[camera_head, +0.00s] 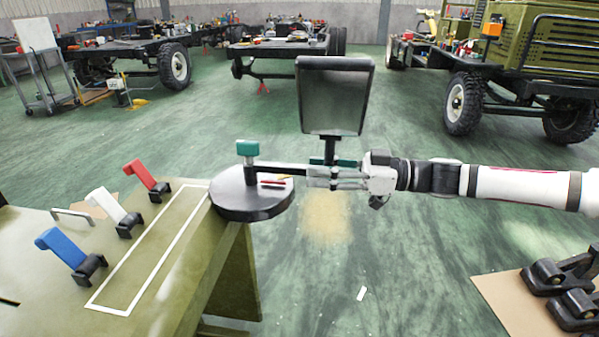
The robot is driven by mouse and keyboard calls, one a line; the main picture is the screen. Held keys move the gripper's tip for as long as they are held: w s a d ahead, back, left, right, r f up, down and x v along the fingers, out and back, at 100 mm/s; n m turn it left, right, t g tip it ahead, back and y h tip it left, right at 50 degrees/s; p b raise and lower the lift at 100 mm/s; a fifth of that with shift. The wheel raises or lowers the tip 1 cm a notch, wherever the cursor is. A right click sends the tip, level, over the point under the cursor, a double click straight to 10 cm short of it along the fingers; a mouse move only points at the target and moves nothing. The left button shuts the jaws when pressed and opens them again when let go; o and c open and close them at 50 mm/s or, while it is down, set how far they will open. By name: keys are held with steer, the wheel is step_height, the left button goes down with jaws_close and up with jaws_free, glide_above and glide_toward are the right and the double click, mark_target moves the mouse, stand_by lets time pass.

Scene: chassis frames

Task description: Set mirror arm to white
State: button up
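The mirror arm (283,168) is a black bar. It runs right from a teal-capped pivot (247,150) on a round black disc (240,203). A large dark mirror (335,97) stands upright on a post at its outer end, with a teal piece (345,162) at the post's foot. A red mark (275,184) shows on the disc beside the bar; I cannot make out a white mark. My gripper (320,177) reaches in from the right, its fingers at the bar's outer end below the mirror. The fingers overlap the bar and post, so their grip is unclear.
The olive bench (185,265) carries a red lever (140,175), a white lever (107,206) and a blue lever (62,248) beside a white painted outline. Black parts lie on a board (500,300) at lower right. Green floor is open beneath the mirror.

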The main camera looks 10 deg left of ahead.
mark_target(299, 166)
steer(key=shift+a+b, duration=0.4)
steer(key=shift+a, duration=1.9)
jaws_close()
steer(key=shift+w, duration=0.1)
